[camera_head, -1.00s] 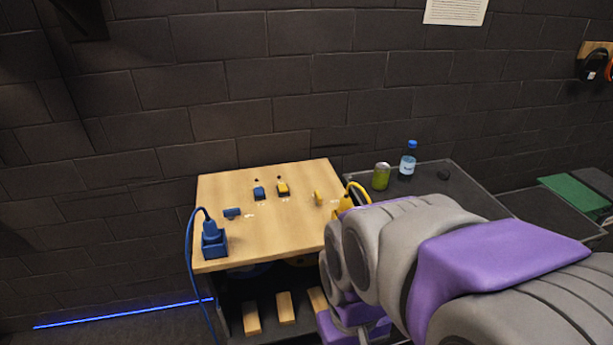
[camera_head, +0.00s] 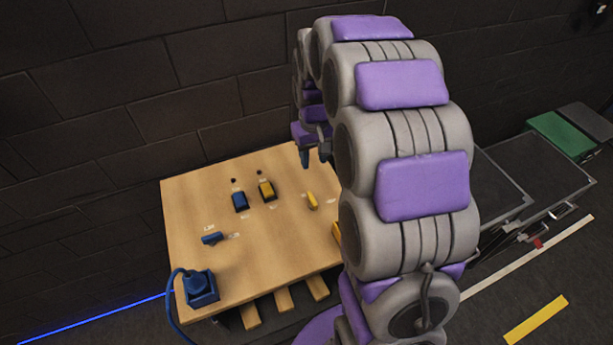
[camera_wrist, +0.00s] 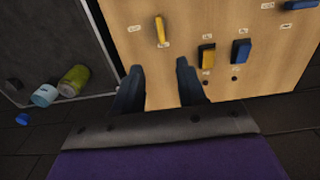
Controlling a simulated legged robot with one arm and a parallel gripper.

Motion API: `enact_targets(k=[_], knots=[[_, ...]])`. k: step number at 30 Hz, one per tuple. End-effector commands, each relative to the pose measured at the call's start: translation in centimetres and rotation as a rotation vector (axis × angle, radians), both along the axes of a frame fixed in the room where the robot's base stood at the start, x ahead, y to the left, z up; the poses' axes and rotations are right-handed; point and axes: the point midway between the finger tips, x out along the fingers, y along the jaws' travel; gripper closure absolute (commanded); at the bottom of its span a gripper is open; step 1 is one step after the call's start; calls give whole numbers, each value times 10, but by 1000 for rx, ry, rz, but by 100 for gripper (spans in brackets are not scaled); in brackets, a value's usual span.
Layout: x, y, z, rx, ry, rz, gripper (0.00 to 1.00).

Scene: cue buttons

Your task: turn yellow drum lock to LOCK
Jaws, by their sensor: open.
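The yellow drum lock (camera_head: 312,200) is a slim yellow handle on the right part of the wooden panel, with small white labels beside it. In the wrist view the same yellow handle (camera_wrist: 160,30) stands beyond my fingertips, roughly in line with the gap between them. My gripper (camera_head: 315,158) hangs past the panel's far right edge in the head view, apart from the handle. In the wrist view my gripper (camera_wrist: 157,72) is open, with two dark fingers apart and nothing between them. The label wording is too small to read.
A blue switch (camera_head: 240,201) and a yellow switch (camera_head: 266,190) sit left of the handle. A blue handle (camera_head: 212,238) and a blue plug (camera_head: 200,285) are further left. A green can (camera_wrist: 73,80) and a bottle (camera_wrist: 44,95) lie beside the panel in the wrist view.

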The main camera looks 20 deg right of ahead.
Motion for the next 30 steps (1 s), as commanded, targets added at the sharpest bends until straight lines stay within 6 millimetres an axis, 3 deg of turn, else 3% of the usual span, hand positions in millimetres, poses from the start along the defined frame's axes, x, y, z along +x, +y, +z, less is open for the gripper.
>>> enact_targets(k=[8,24,30], knots=[[2,0,-29,0,6,0,60],[2,0,-136,1,8,-1,60],[3,-1,-163,0,2,-1,60]])
